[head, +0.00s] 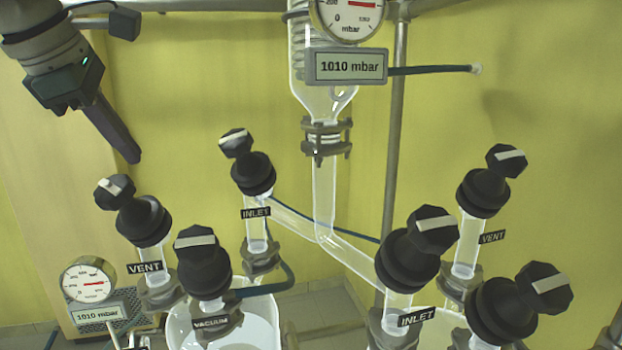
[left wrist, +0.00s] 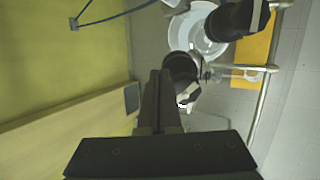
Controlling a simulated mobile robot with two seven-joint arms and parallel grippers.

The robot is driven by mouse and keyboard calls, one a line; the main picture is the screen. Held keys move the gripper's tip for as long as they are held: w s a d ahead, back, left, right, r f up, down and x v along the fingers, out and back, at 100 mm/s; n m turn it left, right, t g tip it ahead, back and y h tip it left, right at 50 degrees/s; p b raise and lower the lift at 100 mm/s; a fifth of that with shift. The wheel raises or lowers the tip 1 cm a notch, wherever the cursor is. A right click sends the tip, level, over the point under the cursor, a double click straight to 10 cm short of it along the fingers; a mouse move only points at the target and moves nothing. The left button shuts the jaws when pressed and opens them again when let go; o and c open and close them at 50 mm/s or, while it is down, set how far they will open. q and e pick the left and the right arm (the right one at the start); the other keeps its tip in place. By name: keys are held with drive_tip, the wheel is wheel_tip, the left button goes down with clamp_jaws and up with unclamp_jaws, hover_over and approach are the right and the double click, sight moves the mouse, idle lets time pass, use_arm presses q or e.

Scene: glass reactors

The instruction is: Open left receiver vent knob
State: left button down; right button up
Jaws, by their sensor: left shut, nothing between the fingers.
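The left receiver vent knob (head: 115,191) is a black faceted cap with a pale bar on top. It sits on a black collar above a glass neck, beside a VENT label (head: 144,268). My left gripper (head: 134,158) comes in from the top left, shut and empty, its fingers pointing down and right. In the head view the fingertips are just above and right of the vent knob, with a visible gap. In the left wrist view a black knob with a pale bar (left wrist: 188,94) is close to the shut fingers; which knob it is I cannot tell. My right gripper is not in view.
The left VACUUM knob (head: 195,240) and INLET knob (head: 236,143) stand near the vent knob. Several similar knobs stand at right. A glass column (head: 325,185) and metal post (head: 394,150) rise in the middle. A pressure gauge (head: 88,280) is at lower left.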

sight(116, 192)
use_arm(q)
drive_tip(key=shift+s+a+r+p, duration=0.15)
drive_tip(key=shift+s+r+p, duration=0.45)
drive_tip(key=shift+s+r, duration=0.15)
drive_tip(key=shift+s+a+r+p, duration=0.1)
drive_tip(key=shift+s+r+p, duration=0.5)
drive_tip(key=shift+s, duration=0.1)
drive_tip(key=shift+s+r, duration=0.25)
drive_tip(key=shift+r, duration=0.1)
